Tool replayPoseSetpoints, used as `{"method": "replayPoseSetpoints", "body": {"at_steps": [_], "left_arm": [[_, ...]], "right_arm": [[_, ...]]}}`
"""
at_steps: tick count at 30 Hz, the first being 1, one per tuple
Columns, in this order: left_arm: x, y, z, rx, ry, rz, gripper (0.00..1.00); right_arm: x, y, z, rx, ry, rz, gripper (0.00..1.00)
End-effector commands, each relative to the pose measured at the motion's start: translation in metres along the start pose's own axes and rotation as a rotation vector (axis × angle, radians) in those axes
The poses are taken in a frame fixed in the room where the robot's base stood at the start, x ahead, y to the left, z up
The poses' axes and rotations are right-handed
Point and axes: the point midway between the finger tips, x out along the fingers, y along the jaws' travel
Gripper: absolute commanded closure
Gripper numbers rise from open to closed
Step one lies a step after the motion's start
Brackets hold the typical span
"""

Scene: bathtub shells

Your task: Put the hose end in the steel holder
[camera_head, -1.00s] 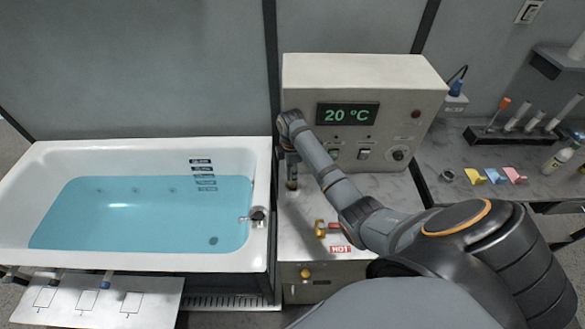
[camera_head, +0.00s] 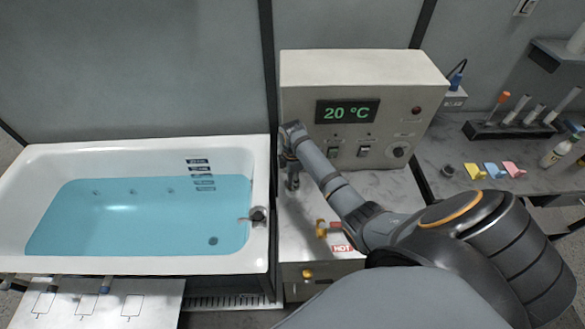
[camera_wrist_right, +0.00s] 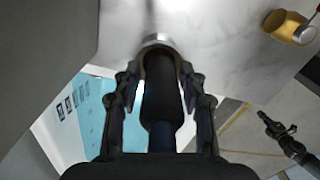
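My right gripper (camera_wrist_right: 160,78) has its fingers on both sides of the dark hose end (camera_wrist_right: 161,105) and looks shut on it. The steel holder (camera_wrist_right: 158,40) shows as a bright rim at the far tip of the hose end. They overlap in the wrist view; how deep the tip sits cannot be told. In the head view the right gripper (camera_head: 291,160) points down over the bench beside the tub, partly hidden by my wrist. A small dark gripper, seemingly my left (camera_wrist_right: 276,124), shows at the right wrist view's edge with its fingers apart.
The bathtub (camera_head: 140,263) with blue water stands left of the bench. A control box (camera_head: 300,100) reading 20 °C stands behind. A yellow valve (camera_head: 321,229) with a red handle and a HOT label (camera_head: 342,248) is in front. A tube rack (camera_head: 510,130) stands far right.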

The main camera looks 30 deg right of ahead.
Motion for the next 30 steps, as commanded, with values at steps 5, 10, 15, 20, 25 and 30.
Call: {"method": "replayPoseSetpoints", "body": {"at_steps": [5,10,15,20,25,30], "left_arm": [[0.0,0.0,0.006,0.0,-0.009,0.0,1.0],[-0.001,-0.002,-0.012,0.0,0.018,-0.003,1.0],[0.008,-0.003,-0.023,0.0,0.036,-0.005,1.0],[0.023,-0.002,-0.017,0.001,0.029,-0.004,1.0],[0.032,-0.001,-0.009,0.001,0.018,-0.004,1.0],[0.004,-0.003,-0.009,0.001,0.014,-0.003,1.0]], "right_arm": [[-0.001,0.0,0.0,0.0,0.0,0.0,0.47],[-0.002,0.0,0.0,0.0,0.0,0.0,0.47],[-0.021,0.002,0.0,-0.001,-0.001,0.005,0.47],[-0.061,0.002,0.0,0.0,-0.001,0.008,0.47],[-0.102,0.001,0.001,0.0,-0.002,0.005,0.47],[-0.126,0.0,0.0,0.001,-0.001,-0.001,0.47]]}}
